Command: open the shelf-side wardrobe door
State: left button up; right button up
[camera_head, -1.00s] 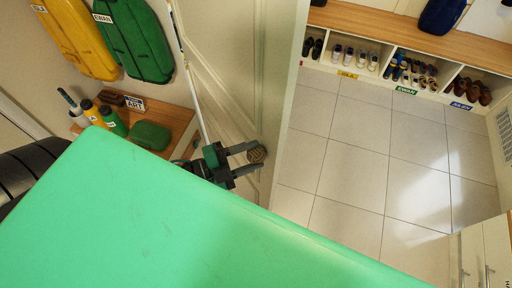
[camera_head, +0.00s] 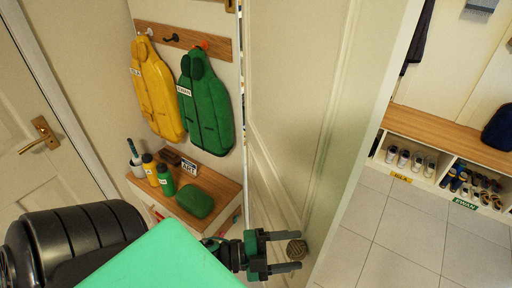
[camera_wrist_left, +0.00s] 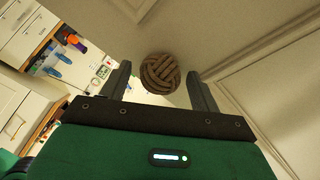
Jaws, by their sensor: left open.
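The wardrobe door (camera_head: 295,95) is a cream panelled door that stands ajar, its face crossing the middle of the head view. Its round woven knob (camera_head: 296,249) is low on the door. My left gripper (camera_head: 299,252) is open, with its two dark fingers on either side of the knob. In the left wrist view the knob (camera_wrist_left: 160,73) sits between the open fingertips, near their ends; I cannot tell whether they touch it. My right gripper is not in view.
A small wooden shelf (camera_head: 221,204) with bottles and a green case (camera_head: 194,201) is left of the door, below yellow and green hanging bags. A white door with a brass handle (camera_head: 41,138) stands at far left. Shoe cubbies (camera_head: 436,172) and clear tiled floor (camera_head: 400,230) are at right.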

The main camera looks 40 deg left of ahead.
pick_arm(q)
jog(key=shift+s+a, duration=0.1)
jog(key=b+v, duration=0.3)
jog(key=v, duration=1)
jog(key=shift+s+a, duration=0.2)
dwell(0.5)
